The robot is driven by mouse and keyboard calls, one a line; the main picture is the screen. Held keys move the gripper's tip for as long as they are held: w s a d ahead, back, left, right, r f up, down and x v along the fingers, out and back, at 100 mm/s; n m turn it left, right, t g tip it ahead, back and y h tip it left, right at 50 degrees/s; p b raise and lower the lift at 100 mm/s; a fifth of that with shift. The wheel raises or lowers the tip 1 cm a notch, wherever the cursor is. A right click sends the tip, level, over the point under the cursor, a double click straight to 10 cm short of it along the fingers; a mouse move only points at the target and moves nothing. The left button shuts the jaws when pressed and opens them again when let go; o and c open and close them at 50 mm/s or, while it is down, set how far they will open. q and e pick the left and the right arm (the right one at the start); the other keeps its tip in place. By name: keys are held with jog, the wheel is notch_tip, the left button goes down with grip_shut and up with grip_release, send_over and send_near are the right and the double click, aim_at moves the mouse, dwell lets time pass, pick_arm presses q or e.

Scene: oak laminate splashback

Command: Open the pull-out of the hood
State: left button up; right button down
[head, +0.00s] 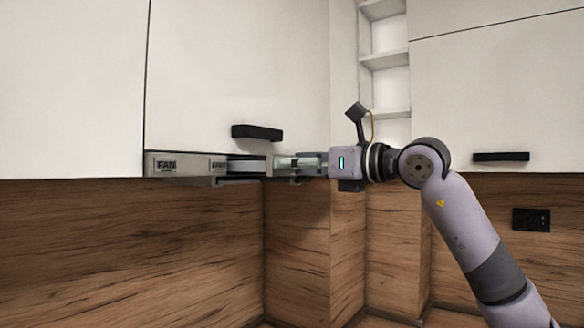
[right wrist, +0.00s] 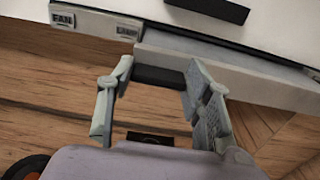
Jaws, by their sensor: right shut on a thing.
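The hood is a grey metal strip (head: 190,165) under the white cabinet, with FAN and LAMP labels. Its pull-out (head: 248,159) is a pale bar to the right of the labels; it also shows in the right wrist view (right wrist: 250,85). My right gripper (head: 292,164) is at the pull-out, coming from the right. In the right wrist view its two fingers (right wrist: 160,78) stand apart, one on each side of a dark part at the bar's lower edge, and it is shut on the pull-out. The gripper hides part of the bar in the head view. My left gripper is not in view.
A black cabinet handle (head: 257,132) sits just above the hood, close to my right gripper. Wood splashback (head: 120,240) lies below. Open shelves (head: 384,60) and another cabinet handle (head: 500,157) are to the right. A black socket (head: 531,219) is on the right wall.

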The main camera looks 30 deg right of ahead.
jog(key=c, duration=0.8)
grip_release()
jog(key=v, duration=1.2)
